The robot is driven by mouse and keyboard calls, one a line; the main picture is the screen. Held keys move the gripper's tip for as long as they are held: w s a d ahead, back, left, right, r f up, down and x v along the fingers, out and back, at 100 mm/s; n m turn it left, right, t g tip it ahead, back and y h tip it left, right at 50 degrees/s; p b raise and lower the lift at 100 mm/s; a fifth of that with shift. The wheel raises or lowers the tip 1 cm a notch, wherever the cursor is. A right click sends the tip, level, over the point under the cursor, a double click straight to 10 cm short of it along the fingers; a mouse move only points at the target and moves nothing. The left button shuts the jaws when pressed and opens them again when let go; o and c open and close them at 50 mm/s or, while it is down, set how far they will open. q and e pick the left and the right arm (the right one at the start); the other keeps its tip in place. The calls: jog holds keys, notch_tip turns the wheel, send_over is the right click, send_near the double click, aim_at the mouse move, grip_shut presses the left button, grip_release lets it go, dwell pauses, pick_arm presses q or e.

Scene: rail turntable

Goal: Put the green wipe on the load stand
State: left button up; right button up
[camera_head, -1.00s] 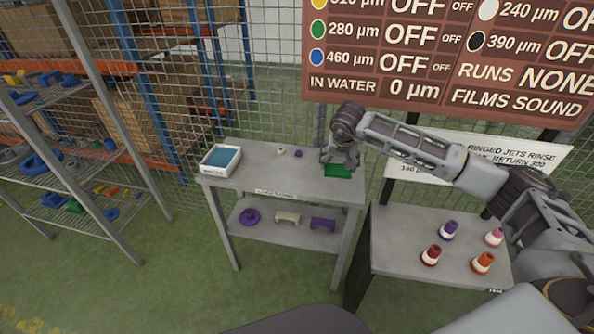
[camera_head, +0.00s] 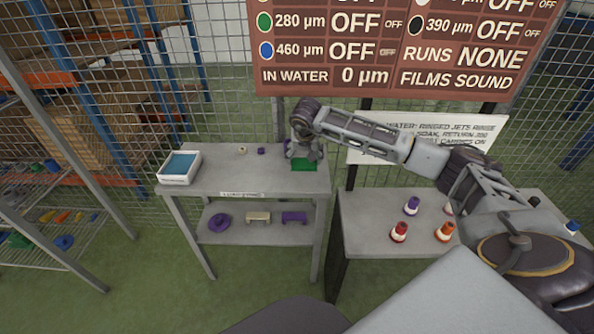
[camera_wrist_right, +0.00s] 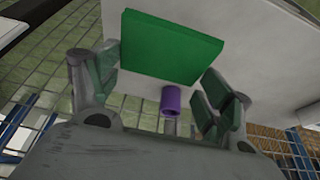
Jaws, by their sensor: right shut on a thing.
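The green wipe (camera_head: 304,165) is a flat green rectangle at the right end of the grey two-level stand (camera_head: 215,183), which has a small label on its front edge. My right gripper (camera_head: 303,155) is shut on the wipe, at the stand's top. I cannot tell whether the wipe touches the top. In the right wrist view the wipe (camera_wrist_right: 170,45) spans the space between the fingers of my right gripper (camera_wrist_right: 160,82), with a purple cylinder (camera_wrist_right: 170,100) near it. My left gripper is not in view.
A white tray with blue inside (camera_head: 180,167) stands at the stand's left end. Small cream (camera_head: 242,150) and purple (camera_head: 261,151) pieces stand at the back. Purple and cream parts lie on the lower shelf (camera_head: 258,233). A table (camera_head: 370,225) at right holds several coloured cones.

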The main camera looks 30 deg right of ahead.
aim_at(304, 161)
jog(key=shift+f, duration=1.7)
jog(key=shift+f, duration=1.9)
jog(key=shift+f, duration=0.1)
jog(key=o, duration=0.9)
jog(key=shift+r, duration=0.2)
jog(key=v, duration=1.2)
jog(key=shift+w, duration=0.1)
